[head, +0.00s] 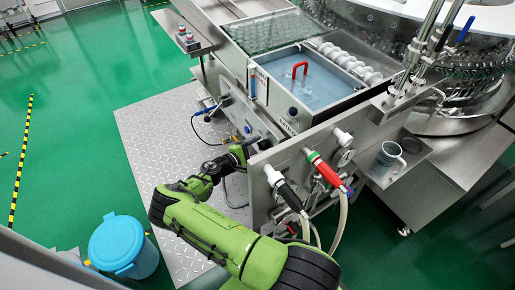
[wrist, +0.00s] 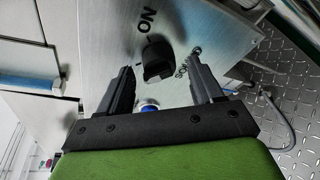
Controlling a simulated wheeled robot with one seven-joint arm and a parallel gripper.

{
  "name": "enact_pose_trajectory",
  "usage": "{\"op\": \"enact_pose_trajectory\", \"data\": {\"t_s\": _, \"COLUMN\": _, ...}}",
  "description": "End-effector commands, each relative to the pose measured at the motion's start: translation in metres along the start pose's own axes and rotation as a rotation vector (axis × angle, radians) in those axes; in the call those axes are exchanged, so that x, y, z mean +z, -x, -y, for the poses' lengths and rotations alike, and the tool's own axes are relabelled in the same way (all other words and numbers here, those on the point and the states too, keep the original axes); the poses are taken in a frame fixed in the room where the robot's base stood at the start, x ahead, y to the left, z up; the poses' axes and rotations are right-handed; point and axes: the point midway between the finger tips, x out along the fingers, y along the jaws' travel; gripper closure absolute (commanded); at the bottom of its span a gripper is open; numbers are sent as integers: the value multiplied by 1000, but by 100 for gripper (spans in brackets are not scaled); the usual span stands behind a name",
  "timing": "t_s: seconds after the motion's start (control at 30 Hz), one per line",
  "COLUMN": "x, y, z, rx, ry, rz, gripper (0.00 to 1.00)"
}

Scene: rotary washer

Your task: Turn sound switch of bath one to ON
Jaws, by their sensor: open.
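The sound switch is a black rotary knob (wrist: 157,60) on a brushed metal panel (wrist: 196,25) in the wrist view. "ON" is printed beside it at the upper left, and a partly hidden label shows to its right. My gripper (wrist: 160,82) is open, with one dark finger on each side of the knob's near end. I cannot tell whether the fingers touch it; gaps show on both sides. In the head view my gripper (head: 243,150) is at the front panel of the bath unit (head: 262,120), and the knob is hidden there.
A blue-topped button (wrist: 149,105) sits just below the knob, between the fingers. Cables hang near the panel's lower side. In the head view, black and red handled hoses (head: 325,170) stand to the right of my arm. A blue bucket (head: 122,245) is at the lower left.

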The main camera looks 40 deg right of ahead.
Motion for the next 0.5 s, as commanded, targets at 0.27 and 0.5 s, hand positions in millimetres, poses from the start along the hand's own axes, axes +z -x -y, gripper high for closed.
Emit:
{"op": "enact_pose_trajectory", "data": {"t_s": 0.27, "x": 0, "y": -8, "z": 0, "rx": 0, "ry": 1, "rz": -1, "gripper": 34}}
{"op": "enact_pose_trajectory", "data": {"t_s": 0.5, "x": 0, "y": -8, "z": 0, "rx": 0, "ry": 1, "rz": -1, "gripper": 62}}
